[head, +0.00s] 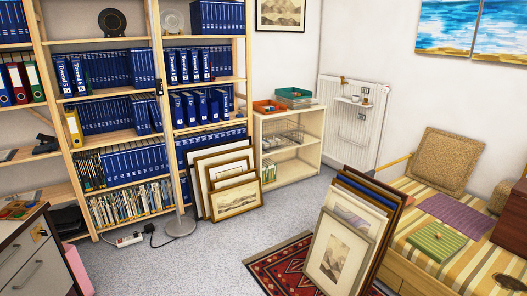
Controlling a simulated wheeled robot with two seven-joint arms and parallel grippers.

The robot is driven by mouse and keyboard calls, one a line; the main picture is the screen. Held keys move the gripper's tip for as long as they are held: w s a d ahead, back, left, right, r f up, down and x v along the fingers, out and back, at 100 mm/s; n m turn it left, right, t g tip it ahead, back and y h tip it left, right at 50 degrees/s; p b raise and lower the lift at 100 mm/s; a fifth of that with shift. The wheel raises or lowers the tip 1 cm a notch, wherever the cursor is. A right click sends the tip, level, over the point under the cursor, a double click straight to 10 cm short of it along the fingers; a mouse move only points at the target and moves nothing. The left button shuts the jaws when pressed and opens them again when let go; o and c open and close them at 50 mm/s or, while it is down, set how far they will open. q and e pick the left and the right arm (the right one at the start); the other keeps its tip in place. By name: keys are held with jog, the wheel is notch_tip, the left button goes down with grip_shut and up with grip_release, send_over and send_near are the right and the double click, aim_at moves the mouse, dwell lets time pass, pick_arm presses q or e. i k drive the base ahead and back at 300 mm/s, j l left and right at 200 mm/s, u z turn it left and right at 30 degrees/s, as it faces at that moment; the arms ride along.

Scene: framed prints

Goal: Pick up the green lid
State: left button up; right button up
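A flat green square piece (428,246) lies on the striped cover of the daybed at the right. Neither of my grippers shows in the head view.
Framed prints (345,245) lean in a stack on a red rug (283,268), in front of the daybed (412,284). A woven cushion (446,162) stands at its back. More frames (236,199) lean by the shelves. Grey floor (205,262) is clear at centre left.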

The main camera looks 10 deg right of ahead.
aim_at(436, 240)
jog(key=i+l+z, duration=0.15)
jog(key=i+z, duration=0.25)
jog(key=i+l+z, duration=0.1)
jog(key=i+z, duration=0.15)
jog(key=z, duration=0.2)
jog(key=i+z, duration=0.4)
jog(key=i+j+z, duration=0.2)
jog(key=z, duration=0.25)
